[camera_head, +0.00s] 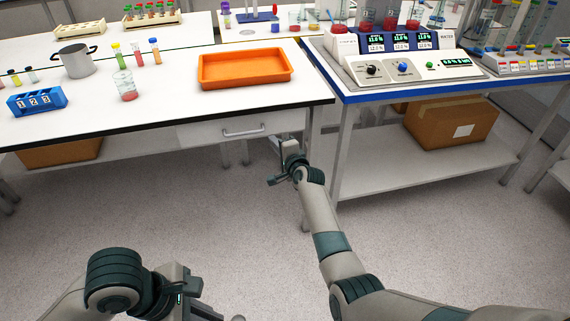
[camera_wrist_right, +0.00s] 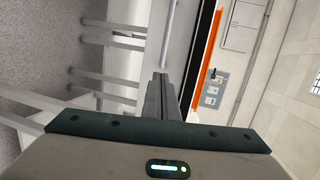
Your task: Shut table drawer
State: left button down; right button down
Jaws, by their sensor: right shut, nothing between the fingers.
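The white table drawer (camera_head: 205,133) sits under the front edge of the left table in the head view, its front close beneath the black table edge. I cannot tell exactly how far it stands out. Its grey bar handle (camera_head: 243,132) is on the front. My right gripper (camera_head: 277,141) is shut and empty, near the right end of the drawer front. In the right wrist view its closed fingers (camera_wrist_right: 161,84) point toward the grey front under the table edge; contact cannot be made out. My left gripper (camera_head: 192,292) is low at the left, far from the drawer, its fingertips unclear.
An orange tray (camera_head: 245,68), a metal pot (camera_head: 75,60), a beaker (camera_head: 125,86) and a blue rack (camera_head: 37,100) stand on the table (camera_head: 165,100). A blue-edged bench (camera_head: 425,92) is at the right, with a cardboard box (camera_head: 452,122) below. The floor in front is clear.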

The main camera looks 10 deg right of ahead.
pick_arm(q)
jog(key=shift+s, duration=0.1)
pick_arm(e)
jog(key=v, duration=0.8)
jog(key=shift+f, duration=0.1)
dwell(0.3)
